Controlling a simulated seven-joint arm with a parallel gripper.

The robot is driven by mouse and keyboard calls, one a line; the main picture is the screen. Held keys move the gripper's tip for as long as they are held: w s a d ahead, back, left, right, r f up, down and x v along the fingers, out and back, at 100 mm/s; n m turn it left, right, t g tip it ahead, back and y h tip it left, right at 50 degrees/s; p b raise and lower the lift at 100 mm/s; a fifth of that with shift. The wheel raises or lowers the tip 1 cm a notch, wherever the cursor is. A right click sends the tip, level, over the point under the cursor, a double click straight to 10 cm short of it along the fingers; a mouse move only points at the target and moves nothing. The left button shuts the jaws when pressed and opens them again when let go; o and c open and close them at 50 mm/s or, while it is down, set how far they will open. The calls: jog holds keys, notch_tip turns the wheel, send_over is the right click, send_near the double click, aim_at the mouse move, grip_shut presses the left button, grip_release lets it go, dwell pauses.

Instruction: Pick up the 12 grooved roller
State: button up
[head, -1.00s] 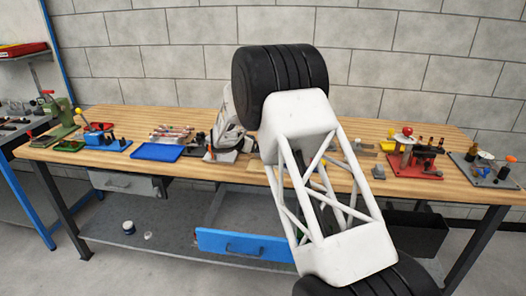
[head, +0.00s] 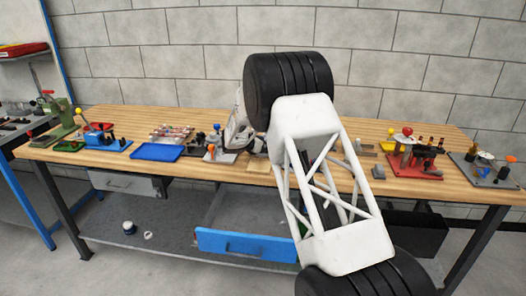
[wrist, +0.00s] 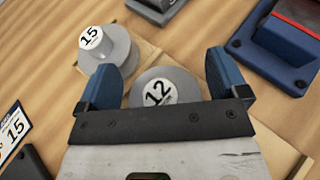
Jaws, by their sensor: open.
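The 12 grooved roller (wrist: 158,91) is a grey round piece with a white label reading 12, in the wrist view. My gripper (wrist: 164,78) is open, with one blue finger on each side of the roller. The roller's lower part is hidden behind the gripper's dark front plate. I cannot tell whether the fingers touch it. A similar grey roller labelled 15 (wrist: 104,50) stands to the upper left, outside the fingers. In the head view my arm hides the 12 roller.
The rollers stand on a light wooden board (wrist: 150,58) on the workbench (head: 215,185). A blue fixture (wrist: 275,45) is at the upper right and a grey block (wrist: 155,10) at the top. A blue tray (head: 157,152) and a red fixture (head: 412,160) stand farther off on the bench.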

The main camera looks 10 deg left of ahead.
dwell(0.3)
jog(key=c, duration=1.1)
jog(key=shift+o, duration=0.2)
jog(key=shift+r, duration=0.15)
jog(key=shift+r, duration=0.9)
jog(key=shift+s+r, duration=0.2)
jog(key=shift+r, duration=0.65)
jog(key=s+d, duration=0.1)
jog(key=s, duration=0.4)
jog(key=s+d, duration=0.2)
jog(key=s, duration=0.3)
jog(key=s+d+r, duration=0.1)
jog(key=s+d, duration=0.1)
jog(key=s, duration=0.2)
jog(key=shift+s+r, duration=0.1)
jog(key=shift+s, duration=0.3)
